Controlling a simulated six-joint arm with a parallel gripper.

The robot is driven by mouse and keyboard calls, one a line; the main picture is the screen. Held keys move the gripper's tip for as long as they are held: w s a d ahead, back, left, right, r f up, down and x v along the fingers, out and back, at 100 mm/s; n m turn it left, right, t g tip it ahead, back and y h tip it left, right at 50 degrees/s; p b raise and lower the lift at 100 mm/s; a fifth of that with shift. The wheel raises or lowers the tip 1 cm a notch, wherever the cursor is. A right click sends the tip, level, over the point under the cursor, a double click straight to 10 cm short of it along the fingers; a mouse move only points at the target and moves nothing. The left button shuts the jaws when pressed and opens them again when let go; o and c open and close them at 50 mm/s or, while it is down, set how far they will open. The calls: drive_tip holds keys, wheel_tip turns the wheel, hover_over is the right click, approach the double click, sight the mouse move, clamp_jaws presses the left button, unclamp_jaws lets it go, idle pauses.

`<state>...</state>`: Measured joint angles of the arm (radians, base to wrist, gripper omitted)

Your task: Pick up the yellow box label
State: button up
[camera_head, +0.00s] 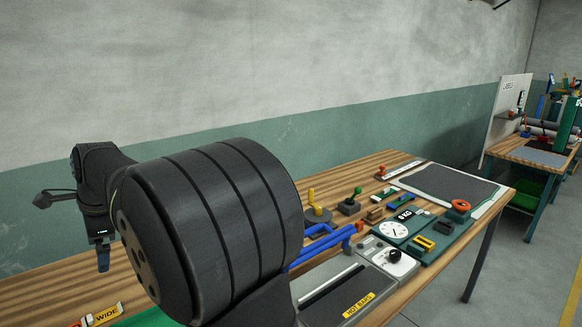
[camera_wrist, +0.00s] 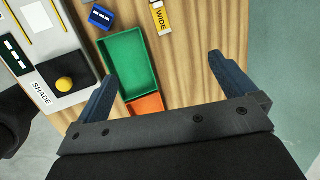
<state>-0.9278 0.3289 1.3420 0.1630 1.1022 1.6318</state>
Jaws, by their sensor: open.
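A yellow label marked WIDE (camera_wrist: 163,20), with a white end, lies on the wooden table at the top of the wrist view. It also shows in the head view (camera_head: 104,315) at the lower left, partly cut off by the frame. I cannot tell for certain that it is the yellow box label. My gripper (camera_wrist: 163,67) is open and empty, its fingers spread wide over bare wood and trays. The label is beyond the fingertips, apart from them. In the head view my gripper (camera_head: 103,257) points down at the left, above the table.
A green tray (camera_wrist: 128,62) and an orange tray (camera_wrist: 148,104) lie near the left finger. A SHADE panel with a yellow knob (camera_wrist: 64,84) is left. A blue block (camera_wrist: 101,17) is at the top. A device marked HOT BARS (camera_head: 358,304) is on the table. Bare wood is right.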

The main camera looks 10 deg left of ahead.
idle(0.4)
drive_tip(key=c, duration=1.3)
drive_tip(key=shift+c, duration=0.2)
drive_tip(key=n+t+h, duration=0.1)
drive_tip(key=n+h, duration=0.1)
drive_tip(key=n, duration=1.6)
approach(89, 318)
drive_tip(key=x, duration=0.2)
drive_tip(key=shift+s+f, duration=0.1)
drive_tip(key=shift+f, duration=0.3)
drive_tip(key=shift+w+x, duration=0.2)
drive_tip(key=shift+x, duration=2.7)
